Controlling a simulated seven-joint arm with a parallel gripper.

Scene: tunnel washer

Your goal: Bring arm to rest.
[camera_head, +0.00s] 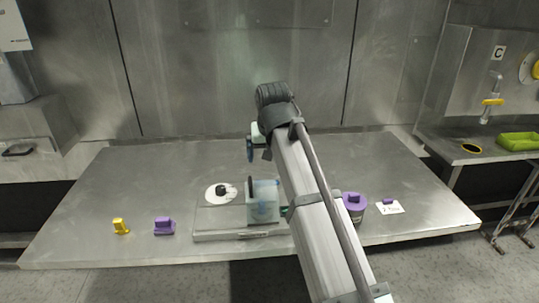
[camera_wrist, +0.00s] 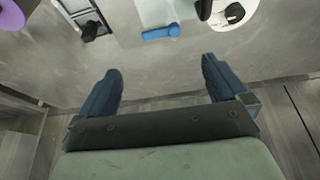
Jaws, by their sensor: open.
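My arm (camera_head: 322,215) reaches from the bottom of the head view over the steel table (camera_head: 110,190). My gripper shows at its far end in the head view (camera_head: 250,148), mostly hidden behind the wrist. In the wrist view my gripper (camera_wrist: 160,88) has its two blue fingers wide apart, with nothing between them but bare table surface. It is apart from the objects on the table.
A translucent box (camera_head: 262,205) stands on a grey tray (camera_head: 215,225), beside a white disc with a black knob (camera_head: 220,193). A yellow piece (camera_head: 121,226) and a purple block (camera_head: 164,226) stand left. A purple-lidded container (camera_head: 354,204) and white card (camera_head: 391,207) lie right.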

